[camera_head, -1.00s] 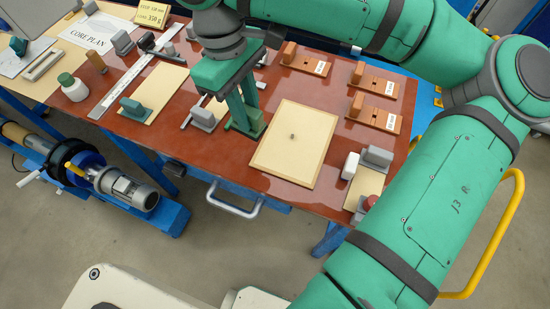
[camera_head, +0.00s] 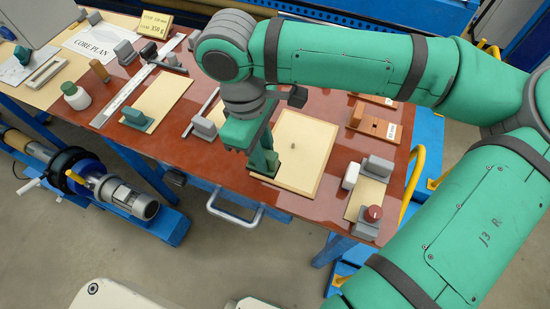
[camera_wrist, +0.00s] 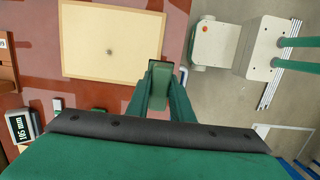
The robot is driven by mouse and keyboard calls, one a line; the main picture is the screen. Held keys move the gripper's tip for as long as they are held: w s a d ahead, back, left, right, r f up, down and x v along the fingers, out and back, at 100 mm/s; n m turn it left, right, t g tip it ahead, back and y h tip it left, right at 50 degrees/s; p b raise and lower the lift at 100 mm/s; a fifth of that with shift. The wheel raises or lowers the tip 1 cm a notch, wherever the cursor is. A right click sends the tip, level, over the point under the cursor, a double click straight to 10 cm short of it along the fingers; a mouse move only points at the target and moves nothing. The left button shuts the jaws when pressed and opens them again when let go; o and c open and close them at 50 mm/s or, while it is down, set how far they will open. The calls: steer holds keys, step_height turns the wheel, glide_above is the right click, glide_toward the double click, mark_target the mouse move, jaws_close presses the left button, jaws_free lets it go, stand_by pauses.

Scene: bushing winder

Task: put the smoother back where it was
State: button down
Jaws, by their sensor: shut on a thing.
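My gripper (camera_head: 265,151) is shut on a green block, which I take to be the smoother (camera_head: 262,167). It is at the left edge of the cream board (camera_head: 306,160), which has a small dark spot in its middle. In the wrist view the smoother (camera_wrist: 159,72) sits between the fingers of my gripper (camera_wrist: 161,92), at the lower right corner of the board (camera_wrist: 95,25). I cannot tell whether the smoother touches the board or is just above it.
A grey block (camera_head: 205,127) with a bar stands left of my gripper. A green-based block (camera_head: 136,118) lies on a cream card farther left. A white block (camera_head: 351,176) and a red-topped piece (camera_head: 372,213) stand right of the board. Wooden pieces (camera_head: 378,125) lie behind. The board's right part is clear.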

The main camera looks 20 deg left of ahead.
mark_target(273, 154)
steer(key=w+f, duration=0.1)
steer(key=w+d+f, duration=0.1)
steer(key=f, duration=0.1)
steer(key=shift+w+f, duration=0.15)
steer(key=shift+w, duration=0.15)
steer(key=shift+w+d+f, duration=0.1)
steer(key=shift+w+f, duration=0.1)
steer(key=shift+f, duration=0.8)
steer(key=shift+w+d+f, duration=0.1)
steer(key=shift+w+f, duration=0.1)
steer(key=shift+f, duration=0.75)
steer(key=shift+f, duration=0.15)
steer(key=c, duration=1.6)
jaws_free()
steer(key=shift+s, duration=0.1)
steer(key=shift+o, duration=0.2)
step_height(273, 154, up, 12)
steer(key=a, duration=0.1)
steer(key=shift+a, duration=0.4)
